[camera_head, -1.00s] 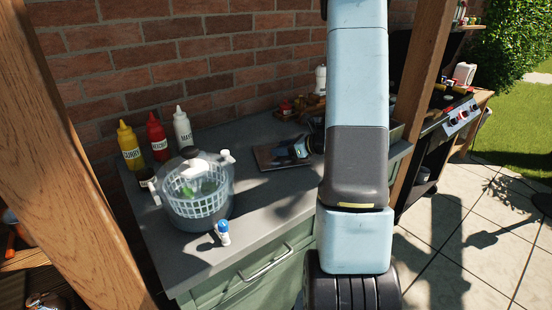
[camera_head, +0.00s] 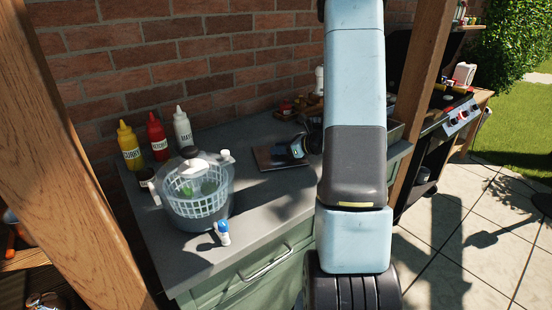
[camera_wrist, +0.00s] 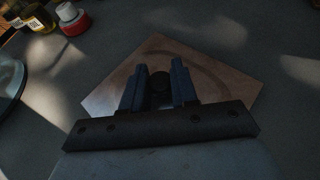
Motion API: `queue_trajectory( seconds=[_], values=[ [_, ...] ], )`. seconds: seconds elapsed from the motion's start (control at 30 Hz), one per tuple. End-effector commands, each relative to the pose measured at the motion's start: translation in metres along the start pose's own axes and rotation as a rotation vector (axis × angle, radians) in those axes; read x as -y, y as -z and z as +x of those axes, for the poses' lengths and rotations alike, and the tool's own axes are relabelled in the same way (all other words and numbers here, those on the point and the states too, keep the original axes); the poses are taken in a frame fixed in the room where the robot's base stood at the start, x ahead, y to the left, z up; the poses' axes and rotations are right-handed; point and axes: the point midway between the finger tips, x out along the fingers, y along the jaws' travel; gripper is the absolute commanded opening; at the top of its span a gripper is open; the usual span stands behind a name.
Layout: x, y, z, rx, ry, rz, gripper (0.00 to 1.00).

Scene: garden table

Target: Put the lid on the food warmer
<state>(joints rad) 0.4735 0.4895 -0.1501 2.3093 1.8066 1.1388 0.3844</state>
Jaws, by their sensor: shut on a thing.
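In the wrist view, my gripper (camera_wrist: 159,67) has its two dark fingers on either side of a small dark round knob (camera_wrist: 161,84), shut on it. The knob looks like the lid's. A faint curved band shows around it over a brown board; I cannot tell whether this is the lid's clear rim or a shadow. In the head view my gripper (camera_head: 297,148) is low over the board, left of my arm, too small to show its hold. I cannot make out the food warmer in either view; my arm hides part of the counter.
The brown board (camera_head: 272,158) lies on the grey counter (camera_head: 262,208). A salad spinner (camera_head: 201,208) stands at the left, with a blue-and-white bottle (camera_head: 223,233) in front. Yellow (camera_head: 130,148), red (camera_head: 157,138) and white (camera_head: 183,130) sauce bottles stand by the brick wall.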

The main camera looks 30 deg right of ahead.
Motion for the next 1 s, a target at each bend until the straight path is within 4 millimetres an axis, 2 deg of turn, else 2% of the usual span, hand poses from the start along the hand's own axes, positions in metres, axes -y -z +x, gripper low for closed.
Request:
queue_trajectory(
  seconds=[0.37,0.53,0.63,1.0],
  values=[
    [0.0,-0.001,-0.001,0.001,0.0,-0.001,0.0],
    [0.001,-0.012,-0.005,0.001,0.0,-0.003,0.0],
    [0.001,-0.025,-0.01,0.002,0.002,-0.004,0.0],
    [-0.03,-0.065,-0.061,0.003,0.003,-0.003,0.0]
  ],
)
